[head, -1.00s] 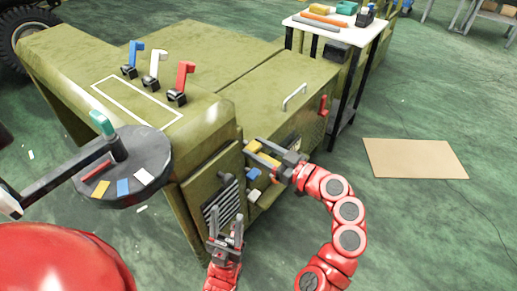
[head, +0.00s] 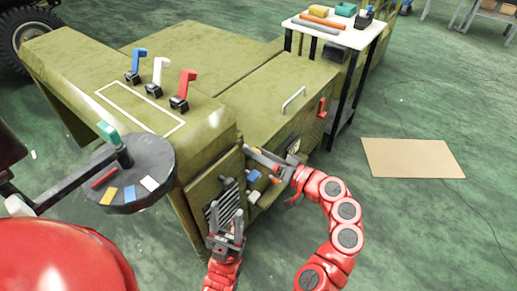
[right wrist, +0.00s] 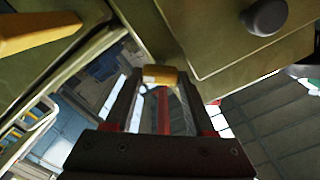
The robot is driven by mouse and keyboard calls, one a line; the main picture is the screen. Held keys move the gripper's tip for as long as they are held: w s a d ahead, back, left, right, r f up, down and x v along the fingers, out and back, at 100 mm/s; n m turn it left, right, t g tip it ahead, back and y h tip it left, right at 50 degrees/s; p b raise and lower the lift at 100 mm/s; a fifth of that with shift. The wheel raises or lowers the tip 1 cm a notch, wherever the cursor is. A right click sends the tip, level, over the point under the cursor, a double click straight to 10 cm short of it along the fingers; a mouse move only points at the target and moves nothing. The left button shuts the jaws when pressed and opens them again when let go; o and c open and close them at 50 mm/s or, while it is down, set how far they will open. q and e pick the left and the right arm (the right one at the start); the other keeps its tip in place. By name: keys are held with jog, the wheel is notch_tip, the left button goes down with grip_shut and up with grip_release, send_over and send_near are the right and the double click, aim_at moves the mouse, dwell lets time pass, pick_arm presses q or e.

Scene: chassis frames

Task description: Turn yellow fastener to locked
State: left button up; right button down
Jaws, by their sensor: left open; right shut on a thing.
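The yellow fastener (right wrist: 160,74) shows in the right wrist view as a short yellow piece between my fingertips, close to the olive panel. My right gripper (head: 256,157) reaches the front of the olive chassis (head: 222,125) and is shut on the fastener. The gripper hides most of the fastener in the head view, so I cannot read its angle there. My left gripper (head: 226,226) is open and empty, fingers pointing up, in front of the chassis's dark grille.
A blue fastener (head: 253,176) and a white one (head: 253,196) sit just below my right gripper. Blue, white and red levers (head: 180,92) stand on top of the chassis. A round dark tray (head: 160,165) is at left. A cardboard sheet (head: 412,158) lies on open floor at right.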

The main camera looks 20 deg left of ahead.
jog(key=shift+f+m+p, duration=0.15)
jog(key=shift+m+p, duration=3.05)
jog(key=shift+m, duration=1.9)
jog(key=shift+c, duration=1.2)
grip_release()
jog(key=shift+d, duration=0.1)
